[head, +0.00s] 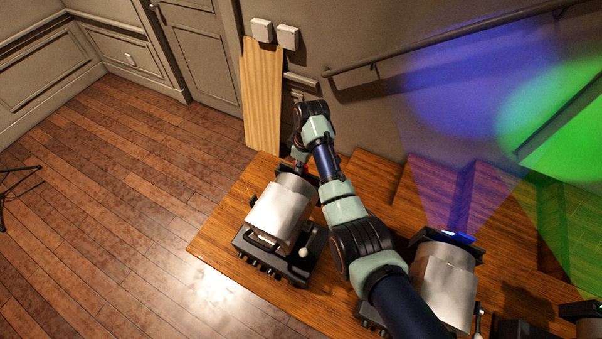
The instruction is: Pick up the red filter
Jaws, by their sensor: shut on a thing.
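My gripper (299,163) is at the far top end of the left lamp (278,215), a silver housing on a black base. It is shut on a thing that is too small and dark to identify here. I see no red surface or red light, so I cannot make out the red filter. A blue filter (458,238) glows at the front of the right lamp (444,280), which throws a blue-violet beam on the wall.
Both lamps stand on a wooden platform (225,240) beside wooden steps (375,178). A wooden board (262,95) leans on the wall behind my gripper. A handrail (440,45) runs along the wall. Green light falls at the right. The floor at left is mostly clear.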

